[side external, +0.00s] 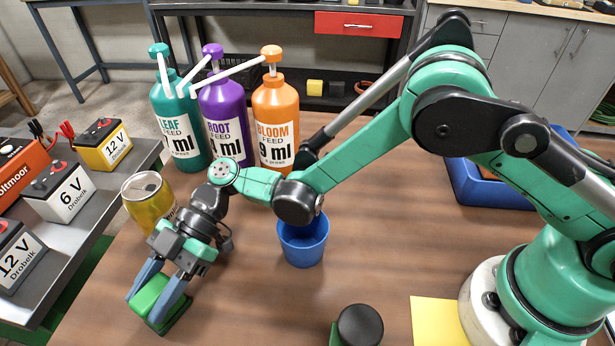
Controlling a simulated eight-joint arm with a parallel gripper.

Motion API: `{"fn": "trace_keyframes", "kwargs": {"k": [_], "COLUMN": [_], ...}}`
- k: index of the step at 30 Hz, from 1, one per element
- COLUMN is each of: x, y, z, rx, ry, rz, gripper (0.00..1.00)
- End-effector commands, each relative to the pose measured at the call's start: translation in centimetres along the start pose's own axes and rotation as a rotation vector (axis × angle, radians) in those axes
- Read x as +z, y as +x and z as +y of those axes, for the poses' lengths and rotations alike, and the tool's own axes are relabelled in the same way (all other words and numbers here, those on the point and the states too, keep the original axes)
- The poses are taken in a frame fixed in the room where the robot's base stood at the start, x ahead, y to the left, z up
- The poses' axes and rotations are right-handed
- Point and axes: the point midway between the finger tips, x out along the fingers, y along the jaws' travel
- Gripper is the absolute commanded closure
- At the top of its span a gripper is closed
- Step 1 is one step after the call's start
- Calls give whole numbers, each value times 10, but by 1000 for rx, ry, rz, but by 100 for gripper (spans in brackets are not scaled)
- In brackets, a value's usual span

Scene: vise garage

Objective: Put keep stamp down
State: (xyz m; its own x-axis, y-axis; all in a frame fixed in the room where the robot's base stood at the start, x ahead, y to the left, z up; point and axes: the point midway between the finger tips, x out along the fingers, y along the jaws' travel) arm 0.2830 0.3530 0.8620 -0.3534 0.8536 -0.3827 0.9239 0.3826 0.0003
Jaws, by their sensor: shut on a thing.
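My gripper (151,302) points down at the front left of the brown table. Its two blue-grey fingers are shut on a green block (153,291), bright green on top with a darker green lower side. No lettering shows on it, so I cannot tell if it is the keep stamp. It sits at or very near the table top; contact is unclear. A round black knob (361,325) over a green base (335,333) stands at the bottom edge, partly cut off; it looks like another stamp. A yellow sheet (434,322) lies to its right.
A gold can (146,200) stands close behind my gripper. A blue cup (303,244) is right of it. Teal, purple and orange (275,117) pump bottles stand behind. A side bench (62,225) with batteries is left; a blue tray (467,188) is right.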

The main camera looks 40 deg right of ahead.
Motion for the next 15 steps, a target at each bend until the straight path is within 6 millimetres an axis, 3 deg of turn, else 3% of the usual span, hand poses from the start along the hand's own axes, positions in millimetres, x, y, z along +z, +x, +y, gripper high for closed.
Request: {"fn": "trace_keyframes", "kwargs": {"k": [6,7,10,15], "x": [2,3,2,2], "y": [1,1,1,1], "z": [0,0,0,0], "rx": [0,0,0,0], "ry": [0,0,0,0], "rz": [0,0,0,0], "gripper": [100,58,30,30]}}
